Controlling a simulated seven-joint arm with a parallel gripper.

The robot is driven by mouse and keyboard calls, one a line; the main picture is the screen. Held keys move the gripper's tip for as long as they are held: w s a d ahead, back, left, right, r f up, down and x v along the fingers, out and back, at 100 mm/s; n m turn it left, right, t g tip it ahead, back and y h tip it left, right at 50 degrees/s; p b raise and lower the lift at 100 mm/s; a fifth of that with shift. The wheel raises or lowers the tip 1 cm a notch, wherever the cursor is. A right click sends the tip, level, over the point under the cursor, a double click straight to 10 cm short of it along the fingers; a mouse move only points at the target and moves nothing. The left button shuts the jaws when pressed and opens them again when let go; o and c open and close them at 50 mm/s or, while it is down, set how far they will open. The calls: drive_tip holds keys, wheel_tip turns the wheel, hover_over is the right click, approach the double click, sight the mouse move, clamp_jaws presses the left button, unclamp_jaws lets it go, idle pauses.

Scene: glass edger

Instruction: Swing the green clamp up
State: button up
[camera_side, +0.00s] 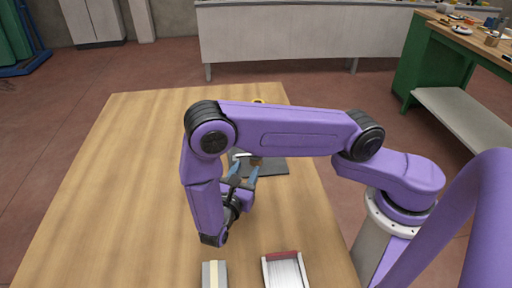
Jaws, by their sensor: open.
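No green clamp can be made out in the side view; my purple arm covers much of the work area. A dark grey plate (274,170) lies on the wooden table behind my arm, with a small brown part (257,161) and a small pale part (239,154) showing at it. My gripper (248,166) has two blue fingers that point away from the camera toward the plate. They stand apart and look empty. Whether they touch anything at the plate cannot be told.
At the near edge of the wooden table (110,180) are a grey block with a cream stripe (214,275) and a white ribbed tray with a red end (284,272). The table's left side is clear. A green workbench (425,65) stands right.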

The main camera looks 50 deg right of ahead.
drive_tip(key=shift+w+a+f+n+t, duration=0.15)
drive_tip(key=shift+f+n+t, duration=0.15)
drive_tip(key=shift+f, duration=0.2)
drive_tip(key=shift+w+d, duration=0.1)
drive_tip(key=shift+d, duration=0.15)
drive_tip(key=x, duration=1.1)
drive_tip(key=shift+d+r, duration=0.2)
drive_tip(key=shift+d, duration=0.1)
drive_tip(key=shift+c, duration=0.3)
clamp_jaws()
